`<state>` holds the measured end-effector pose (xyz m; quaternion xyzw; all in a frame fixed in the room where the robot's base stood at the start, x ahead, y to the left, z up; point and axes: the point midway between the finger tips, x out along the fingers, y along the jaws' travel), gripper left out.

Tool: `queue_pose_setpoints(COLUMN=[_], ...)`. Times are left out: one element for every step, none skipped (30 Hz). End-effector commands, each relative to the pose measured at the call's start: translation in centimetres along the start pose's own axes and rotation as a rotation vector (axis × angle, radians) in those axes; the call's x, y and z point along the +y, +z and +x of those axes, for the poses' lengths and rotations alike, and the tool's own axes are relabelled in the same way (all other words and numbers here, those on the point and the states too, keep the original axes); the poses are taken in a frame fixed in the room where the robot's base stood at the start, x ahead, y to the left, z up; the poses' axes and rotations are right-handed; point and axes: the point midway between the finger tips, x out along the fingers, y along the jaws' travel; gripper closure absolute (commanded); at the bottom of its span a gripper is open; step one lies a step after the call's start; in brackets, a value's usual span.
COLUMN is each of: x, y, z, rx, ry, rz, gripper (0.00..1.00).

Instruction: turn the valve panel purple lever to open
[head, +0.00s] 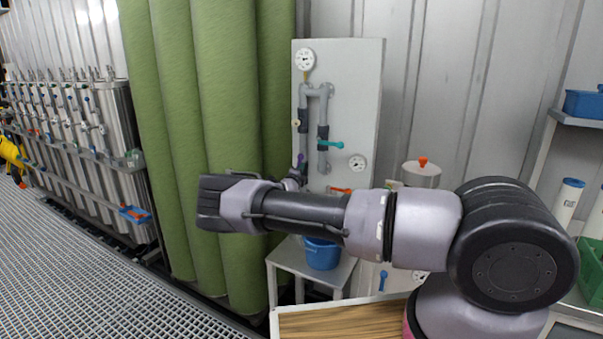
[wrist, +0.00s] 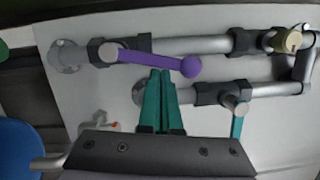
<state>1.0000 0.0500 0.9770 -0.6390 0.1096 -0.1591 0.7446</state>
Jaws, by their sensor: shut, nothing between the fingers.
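The purple lever (wrist: 150,58) is on the valve panel (head: 352,85). In the wrist view it runs from its pivot on a grey pipe to a round knob, slanting slightly away from the pipe line. In the head view only a small part of the purple lever (head: 301,160) shows above my wrist. My gripper (wrist: 161,72) has teal fingers, shut together and empty. Their tips are at the lever's edge in the wrist view, between pivot and knob; I cannot tell whether they touch it. In the head view my arm hides the fingers.
A teal lever (wrist: 237,124) is on the neighbouring pipe, to the right of my fingers. An orange-red lever (head: 340,190) sits lower on the panel. A blue bucket (head: 322,256) stands on a small table below.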

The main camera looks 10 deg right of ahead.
Motion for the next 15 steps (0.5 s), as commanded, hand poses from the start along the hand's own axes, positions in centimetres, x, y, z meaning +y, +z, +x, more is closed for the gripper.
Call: queue_pose_setpoints(x=[-0.17,-0.25,-0.32,-0.34,-0.37,-0.41,-0.44,-0.46,-0.49,-0.51,-0.52,-0.54,-0.54,-0.55,-0.56], y=[0.19,0.23,0.28,0.31,0.34,0.37,0.4,0.42,0.44,0.46,0.47,0.48,0.49,0.49,0.5], z=[-0.01,0.0,0.02,0.03,0.04,0.05,0.06,0.06,0.07,0.08,0.08,0.09,0.09,0.09,0.1], rx=[-0.001,-0.001,-0.002,-0.002,-0.002,-0.002,-0.002,-0.002,-0.001,-0.001,-0.001,-0.001,-0.001,-0.001,-0.001], ry=[0.008,0.012,0.017,0.017,0.016,0.016,0.016,0.016,0.016,0.016,0.016,0.016,0.016,0.015,0.015], rz=[-0.027,-0.045,-0.066,-0.064,-0.062,-0.062,-0.062,-0.061,-0.061,-0.061,-0.061,-0.061,-0.061,-0.061,-0.061], gripper=[1.0,1.0,1.0,1.0,1.0,1.0,1.0,1.0,1.0,1.0,1.0,1.0,1.0,1.0,1.0])
